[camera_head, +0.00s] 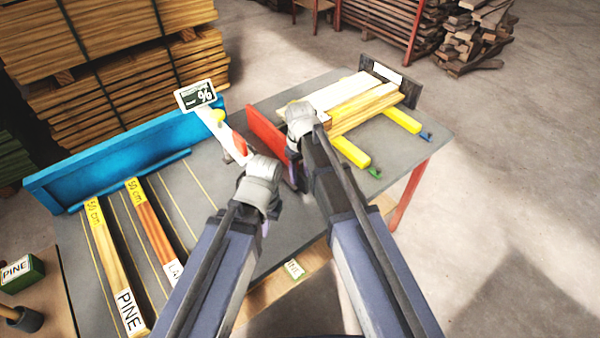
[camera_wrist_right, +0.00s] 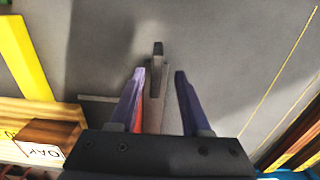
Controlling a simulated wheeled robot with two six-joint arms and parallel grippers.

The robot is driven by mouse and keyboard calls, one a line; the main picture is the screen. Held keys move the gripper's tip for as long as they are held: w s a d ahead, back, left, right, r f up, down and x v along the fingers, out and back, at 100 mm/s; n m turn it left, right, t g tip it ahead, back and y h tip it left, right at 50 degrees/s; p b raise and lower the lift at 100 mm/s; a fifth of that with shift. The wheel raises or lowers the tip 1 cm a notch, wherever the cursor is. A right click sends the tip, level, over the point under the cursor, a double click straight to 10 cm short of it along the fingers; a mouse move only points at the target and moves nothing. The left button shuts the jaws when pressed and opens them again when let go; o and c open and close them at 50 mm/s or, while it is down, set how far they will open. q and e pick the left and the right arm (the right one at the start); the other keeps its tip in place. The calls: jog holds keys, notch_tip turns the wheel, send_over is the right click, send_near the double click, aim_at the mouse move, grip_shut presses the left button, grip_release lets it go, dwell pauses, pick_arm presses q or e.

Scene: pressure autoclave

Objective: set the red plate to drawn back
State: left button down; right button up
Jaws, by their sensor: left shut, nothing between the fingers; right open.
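The red plate (camera_head: 266,131) stands upright on the grey table, at the near left end of the pale boards; my right arm hides part of it. In the right wrist view a thin upright grey edge with a red side (camera_wrist_right: 136,120) and a dark knob or handle (camera_wrist_right: 157,49) shows between the fingers of my right gripper (camera_wrist_right: 158,85). That gripper is open around it, and contact cannot be told. In the head view my right gripper (camera_head: 297,173) is mostly hidden by its own arm. My left gripper (camera_head: 264,228) is lower, shut and empty, apart from the plate.
Pale boards (camera_head: 345,92) lie on yellow bars (camera_head: 402,120) before a dark end plate (camera_head: 415,92). A blue fence (camera_head: 125,157) borders the table's left side. A PINE strip (camera_head: 112,265) lies at left. A white device (camera_head: 227,135) stands beside the red plate. Bare table lies between.

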notch_tip(320, 180, up, 3)
jog(key=shift+r+p, duration=0.15)
jog(key=shift+p, duration=0.95)
pick_arm(q)
notch_tip(320, 180, up, 3)
jog(key=shift+r, duration=0.1)
pick_arm(e)
jog(key=s+d+m+h, duration=0.1)
jog(key=s+m, duration=0.2)
jog(key=s, duration=1.5)
jog(key=shift+s, duration=0.3)
